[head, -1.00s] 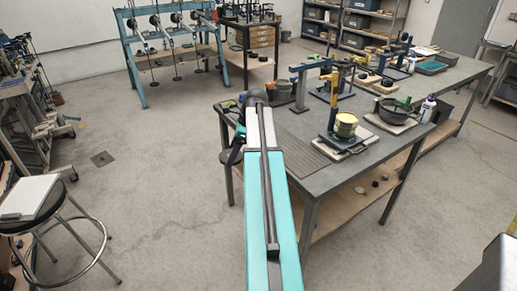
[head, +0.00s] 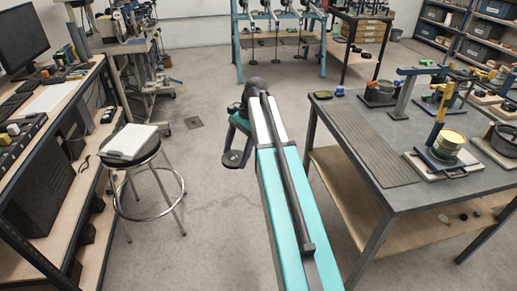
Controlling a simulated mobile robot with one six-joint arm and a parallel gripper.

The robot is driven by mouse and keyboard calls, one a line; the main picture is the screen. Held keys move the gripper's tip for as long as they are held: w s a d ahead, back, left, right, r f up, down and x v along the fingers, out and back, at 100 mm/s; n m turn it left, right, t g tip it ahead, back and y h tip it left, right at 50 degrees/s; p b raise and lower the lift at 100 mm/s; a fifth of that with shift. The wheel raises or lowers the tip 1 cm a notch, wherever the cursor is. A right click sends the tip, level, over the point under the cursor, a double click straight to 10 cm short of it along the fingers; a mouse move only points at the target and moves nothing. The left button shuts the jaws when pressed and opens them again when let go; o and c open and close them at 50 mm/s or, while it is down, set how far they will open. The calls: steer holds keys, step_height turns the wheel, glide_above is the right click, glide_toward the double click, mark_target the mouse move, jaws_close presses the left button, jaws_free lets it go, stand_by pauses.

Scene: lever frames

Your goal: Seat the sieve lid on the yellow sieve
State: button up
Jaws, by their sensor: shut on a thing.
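The yellow sieve (head: 447,141) stands upright on a dark stand with a pale base on the workbench, at the right of the head view. My gripper (head: 238,154), with dark purple fingers, hangs over open floor left of the bench, well away from the sieve. It is shut on a small, dark, round, flat thing (head: 235,161), which looks like the sieve lid. The picture is too small to show its details, and the arm hides part of the wrist.
The grey workbench (head: 378,150) has its left edge right of my arm. A stool (head: 148,160) with a white slab stands on the left. A desk with a monitor (head: 31,42) fills the far left. Floor between stool and bench is free.

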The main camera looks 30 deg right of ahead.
steer(key=a+n+g+h, duration=0.1)
steer(key=a+n, duration=0.5)
steer(key=a, duration=0.8)
steer(key=shift+a+r+g, duration=0.2)
steer(key=shift+a+g, duration=0.05)
steer(key=shift+g, duration=0.25)
steer(key=shift+s, duration=0.15)
